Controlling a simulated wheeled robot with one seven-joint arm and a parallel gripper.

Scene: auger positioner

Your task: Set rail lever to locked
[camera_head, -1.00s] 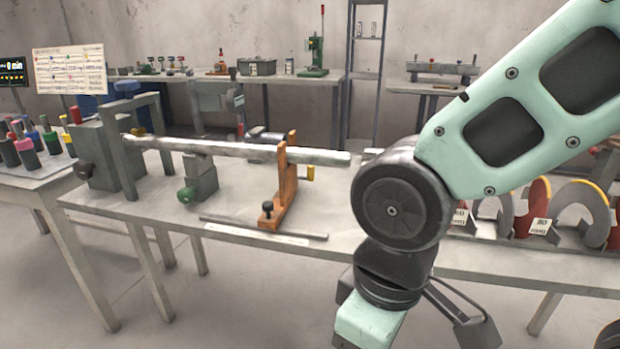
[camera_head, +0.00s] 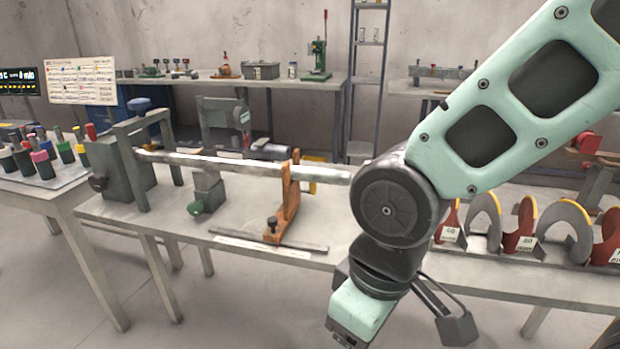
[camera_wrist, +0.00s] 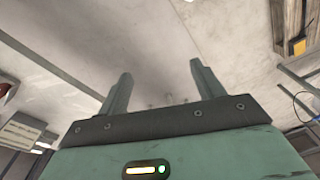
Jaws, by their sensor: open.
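The positioner on the bench has a long pale shaft (camera_head: 240,166) running from a grey block (camera_head: 118,172) at the left. A grey support with a green knob (camera_head: 197,207) and an orange stand (camera_head: 288,200) with a black knob (camera_head: 271,224) stand along it. I cannot tell which part is the rail lever, or its setting. My gripper shows in the wrist view (camera_wrist: 162,68), with its two fingers apart and nothing between them. It faces a pale, bare surface. In the head view my arm hangs in front of the bench at the right, clear of the positioner.
A flat bar (camera_head: 270,240) lies along the bench's front. Several curved auger pieces (camera_head: 520,228) stand at the right. A side table (camera_head: 50,188) with coloured-collared tools is at the left. Open floor (camera_head: 240,320) lies in front of the bench.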

